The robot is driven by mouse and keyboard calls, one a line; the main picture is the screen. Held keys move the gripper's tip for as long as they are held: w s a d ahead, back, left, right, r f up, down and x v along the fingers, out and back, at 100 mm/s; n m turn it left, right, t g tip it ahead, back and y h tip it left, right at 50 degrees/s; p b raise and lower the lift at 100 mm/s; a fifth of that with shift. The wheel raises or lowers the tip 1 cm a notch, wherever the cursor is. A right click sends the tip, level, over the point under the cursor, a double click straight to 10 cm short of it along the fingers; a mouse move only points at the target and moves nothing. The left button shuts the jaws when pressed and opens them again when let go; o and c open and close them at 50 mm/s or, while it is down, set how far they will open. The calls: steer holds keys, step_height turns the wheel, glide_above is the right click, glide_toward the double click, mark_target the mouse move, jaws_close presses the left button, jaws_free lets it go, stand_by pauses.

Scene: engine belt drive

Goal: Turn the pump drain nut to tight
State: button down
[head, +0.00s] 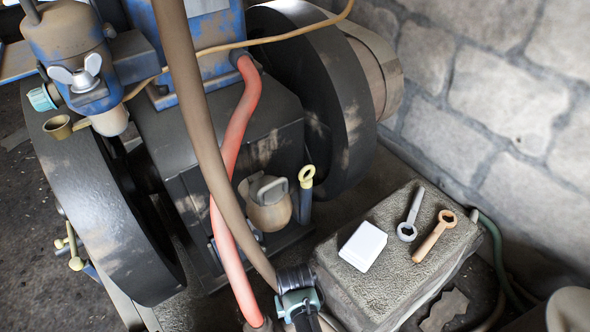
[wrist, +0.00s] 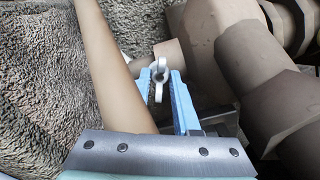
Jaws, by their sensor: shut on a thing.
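The pump drain nut (wrist: 161,74) is a small pale wing nut on the end of a brownish pipe stub (wrist: 171,51) in the wrist view. One wing points up and one points down in the picture. My gripper (wrist: 160,82) has its two blue fingers on either side of the nut and is shut on it. In the head view my wrist (head: 298,290) shows at the bottom edge, beside the front of the stone block; the fingertips and the drain nut cannot be made out there.
Large brown pipe fittings (wrist: 258,65) stand close right of the fingers. A tan hose (wrist: 108,62) passes close on the left. A red hose (head: 230,160) runs down near my wrist.

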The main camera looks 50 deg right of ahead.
steer(key=m+p, duration=0.2)
steer(key=m, duration=0.3)
steer(key=shift+r+m+p, duration=0.15)
steer(key=shift+m+p, duration=0.15)
steer(key=m+p, duration=0.1)
steer(key=m, duration=0.5)
steer(key=shift+p, duration=0.3)
steer(key=c, duration=0.9)
jaws_free()
step_height(320, 180, up, 13)
steer(key=p, duration=0.6)
steer(key=shift+p, duration=0.4)
